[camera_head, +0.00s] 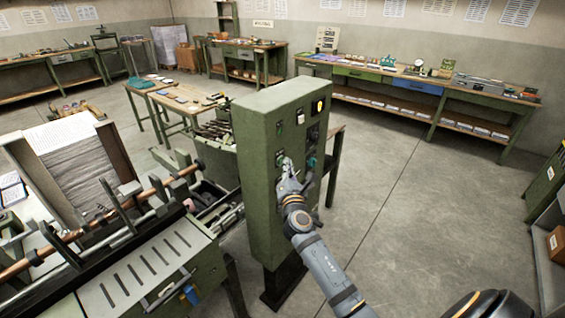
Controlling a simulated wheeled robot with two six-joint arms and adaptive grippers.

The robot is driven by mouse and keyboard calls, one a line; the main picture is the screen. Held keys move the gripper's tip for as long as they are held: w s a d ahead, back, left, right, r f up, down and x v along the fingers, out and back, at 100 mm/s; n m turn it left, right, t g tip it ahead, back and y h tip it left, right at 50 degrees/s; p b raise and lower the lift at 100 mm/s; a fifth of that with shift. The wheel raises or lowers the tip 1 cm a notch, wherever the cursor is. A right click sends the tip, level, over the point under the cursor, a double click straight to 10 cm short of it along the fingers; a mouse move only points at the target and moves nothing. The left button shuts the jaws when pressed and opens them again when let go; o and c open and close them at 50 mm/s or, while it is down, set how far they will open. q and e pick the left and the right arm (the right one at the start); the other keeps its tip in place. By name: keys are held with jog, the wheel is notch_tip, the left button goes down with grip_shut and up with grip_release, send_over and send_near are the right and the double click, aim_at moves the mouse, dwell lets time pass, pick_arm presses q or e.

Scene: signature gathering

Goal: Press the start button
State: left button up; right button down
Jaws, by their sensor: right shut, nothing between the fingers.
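A green control cabinet (262,190) stands upright in the middle of the head view. Its panel face carries several small buttons, switches and a yellow indicator (318,106) near the top. My right gripper (286,165) is shut and empty, with its tips at the panel among the buttons on the left side. I cannot tell whether the tips touch a button. The gripper hides part of the panel, and I cannot make out which control is the start button. My left gripper is not in view.
A green machine with a slotted cover (150,262) and a copper-coloured bar (105,222) adjoins the cabinet at left, near a stack of paper (78,160). Workbenches line the back walls. A long bench (465,105) stands at the right. The floor (430,210) right of the cabinet is clear.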

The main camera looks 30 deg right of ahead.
jog(key=shift+w, duration=0.15)
dwell(0.5)
jog(key=shift+s+d, duration=0.25)
jog(key=shift+s, duration=0.55)
jog(key=s, duration=0.1)
jog(key=s+d, duration=0.1)
jog(key=s, duration=0.1)
jog(key=s+d, duration=0.1)
jog(key=shift+s+p, duration=0.3)
jog(key=shift+f, duration=0.1)
dwell(0.4)
